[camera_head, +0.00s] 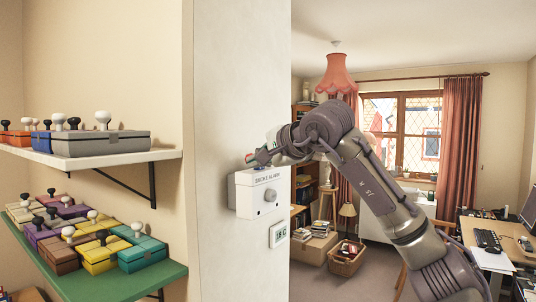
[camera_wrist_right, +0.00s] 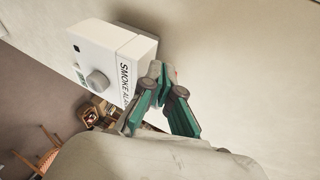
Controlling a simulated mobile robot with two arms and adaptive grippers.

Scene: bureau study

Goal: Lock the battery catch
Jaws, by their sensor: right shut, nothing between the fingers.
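The white smoke alarm (camera_head: 258,193) is a box on the pale wall, with lettering along its upper front and a round grey knob (camera_head: 270,195). My right gripper (camera_head: 254,158) is at the top of the box, its fingers shut and empty. In the right wrist view the alarm (camera_wrist_right: 104,48) is at the upper left, and my gripper's teal fingers (camera_wrist_right: 158,76) are right by its lettered edge. A small red spot shows behind the fingertips. I cannot make out the battery catch or its position; the fingers cover part of that area. My left gripper is not in view.
At left, a white shelf (camera_head: 105,160) and a green shelf (camera_head: 160,282) carry several coloured boxes and knobbed stamps. At right, a desk (camera_head: 480,227) and a basket (camera_head: 347,260) stand in the room.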

